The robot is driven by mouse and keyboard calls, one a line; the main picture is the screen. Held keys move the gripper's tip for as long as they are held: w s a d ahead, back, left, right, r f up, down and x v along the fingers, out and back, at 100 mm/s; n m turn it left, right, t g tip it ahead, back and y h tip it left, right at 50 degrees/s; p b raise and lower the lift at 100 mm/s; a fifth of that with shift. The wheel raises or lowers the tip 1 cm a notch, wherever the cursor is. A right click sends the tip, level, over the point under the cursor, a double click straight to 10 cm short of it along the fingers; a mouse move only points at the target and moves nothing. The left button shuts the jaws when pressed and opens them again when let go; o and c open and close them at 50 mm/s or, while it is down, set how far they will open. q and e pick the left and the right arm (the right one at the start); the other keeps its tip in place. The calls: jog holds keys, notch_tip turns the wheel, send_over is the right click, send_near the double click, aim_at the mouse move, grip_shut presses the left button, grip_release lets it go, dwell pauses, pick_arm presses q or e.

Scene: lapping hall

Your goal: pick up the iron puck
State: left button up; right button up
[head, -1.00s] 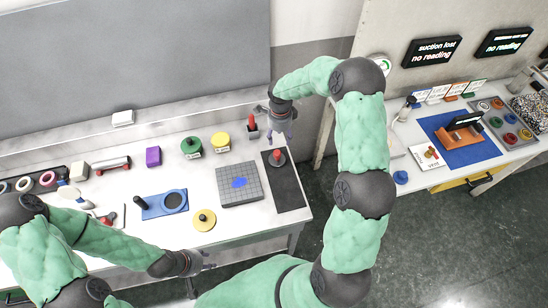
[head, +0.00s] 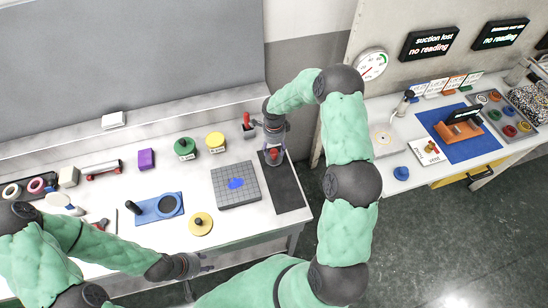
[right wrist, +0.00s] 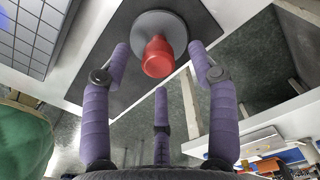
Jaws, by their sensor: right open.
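The iron puck is a grey disc with a red knob (head: 273,155). It sits on a black mat (head: 287,194) at the right end of the white table. In the right wrist view the red knob (right wrist: 158,57) stands on the grey disc. My right gripper (head: 275,150) is over the puck, with its purple fingers (right wrist: 160,60) spread open around the near side of the knob. I see no finger clearly touching it. My left gripper (head: 205,264) hangs at the table's front edge, far from the puck; its fingers are too small to judge.
Left of the mat is a grey gridded plate (head: 236,187) with a blue patch. A yellow disc with a black knob (head: 200,223), a green puck (head: 185,148) and a yellow puck (head: 215,141) stand nearby. A red-handled item in a holder (head: 248,128) is close behind my right gripper.

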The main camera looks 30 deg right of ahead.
aim_at(274, 151)
notch_tip(274, 151, down, 4)
jog(key=shift+s+r, duration=0.1)
jog(key=shift+r, duration=0.1)
grip_shut()
jog(key=shift+r, duration=0.1)
